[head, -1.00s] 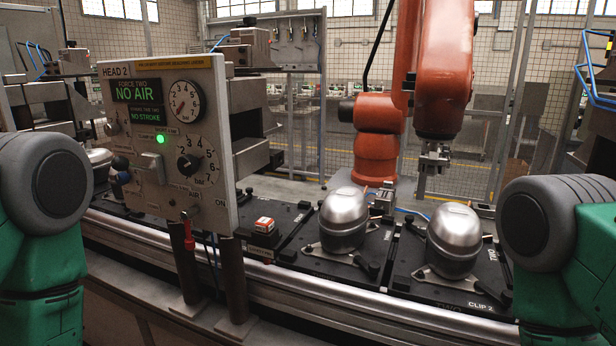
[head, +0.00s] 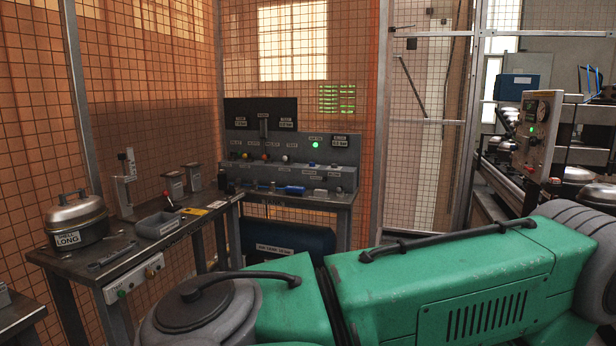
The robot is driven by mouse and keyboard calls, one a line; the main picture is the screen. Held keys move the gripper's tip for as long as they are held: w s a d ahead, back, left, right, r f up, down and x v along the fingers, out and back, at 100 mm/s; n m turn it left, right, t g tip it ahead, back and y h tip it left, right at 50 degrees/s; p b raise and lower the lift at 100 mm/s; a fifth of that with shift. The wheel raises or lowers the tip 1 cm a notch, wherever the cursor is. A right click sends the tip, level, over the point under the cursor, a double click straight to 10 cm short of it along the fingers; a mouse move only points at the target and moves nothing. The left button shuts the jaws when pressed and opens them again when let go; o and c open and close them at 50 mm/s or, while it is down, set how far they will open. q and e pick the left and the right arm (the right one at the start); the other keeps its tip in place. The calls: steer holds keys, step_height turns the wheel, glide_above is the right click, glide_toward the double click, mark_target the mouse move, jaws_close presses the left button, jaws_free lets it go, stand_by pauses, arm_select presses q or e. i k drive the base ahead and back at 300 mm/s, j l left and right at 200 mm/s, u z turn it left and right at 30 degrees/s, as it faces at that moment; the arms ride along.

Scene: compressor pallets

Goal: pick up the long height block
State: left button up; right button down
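Two small grey upright blocks, a nearer one (head: 173,185) and a farther one (head: 193,178), stand at the back of the left workbench (head: 118,248). They may be height blocks, but any marking is too small to read and I cannot tell which is the long one. A grey upright gauge-like stand (head: 126,180) is to their left. Neither of my grippers is in view.
A metal domed shell (head: 76,217) labelled LONG sits at the bench's left end. A grey open tray (head: 158,225) and a wrench (head: 108,258) lie nearby. A test console (head: 290,150) stands in the corner against orange mesh. The gauge panel (head: 537,130) is far right.

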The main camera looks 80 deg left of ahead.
mark_target(192, 169)
steer(key=u, duration=3.3)
steer(key=i+l+z, duration=0.1)
steer(key=i+l, duration=0.15)
steer(key=i, duration=0.3)
steer(key=i+l+z, duration=0.1)
steer(key=i, duration=0.5)
steer(key=i+l+z, duration=0.1)
steer(key=i, duration=0.45)
steer(key=l, duration=0.1)
